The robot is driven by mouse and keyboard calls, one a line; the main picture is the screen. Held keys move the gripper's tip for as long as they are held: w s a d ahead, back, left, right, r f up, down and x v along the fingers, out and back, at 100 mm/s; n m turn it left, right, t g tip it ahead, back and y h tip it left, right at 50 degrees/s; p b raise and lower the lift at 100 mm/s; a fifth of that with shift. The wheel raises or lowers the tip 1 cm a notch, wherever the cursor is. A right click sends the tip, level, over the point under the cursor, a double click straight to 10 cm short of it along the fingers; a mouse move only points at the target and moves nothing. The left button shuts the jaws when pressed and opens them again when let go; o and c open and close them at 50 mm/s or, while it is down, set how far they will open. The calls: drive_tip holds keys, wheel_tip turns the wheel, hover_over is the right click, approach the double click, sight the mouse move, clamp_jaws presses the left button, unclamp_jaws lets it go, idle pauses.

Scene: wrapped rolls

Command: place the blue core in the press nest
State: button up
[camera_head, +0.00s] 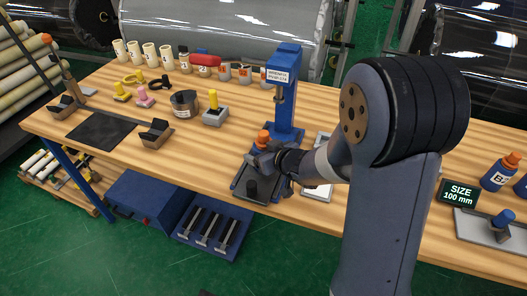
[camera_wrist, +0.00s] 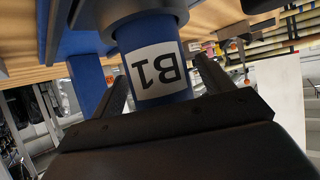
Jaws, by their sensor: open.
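A blue core marked B1 (camera_wrist: 158,72) stands between the spread fingers of my gripper (camera_wrist: 160,95) in the wrist view, where its label is upside down. A dark round part (camera_wrist: 125,12) meets the core's lower end there; I cannot tell how deep the core sits in it. In the head view the core (camera_head: 261,145) shows an orange top, and my gripper (camera_head: 268,160) is beside it. The blue press (camera_head: 286,95) stands just behind. A dark tray (camera_head: 240,183) with a black block lies in front of the press. My gripper and wrist hide much of this spot.
At the right are another blue bottle-like piece (camera_head: 498,174), a size display (camera_head: 460,194) and a grey plate (camera_head: 475,224) with a blue peg. A grey gauge with a yellow knob (camera_head: 215,115) and a dark round tin (camera_head: 185,103) stand left. White cores line the back.

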drive_tip(key=shift+r, duration=0.25)
drive_tip(key=p+v, duration=0.2)
drive_tip(key=v, duration=1)
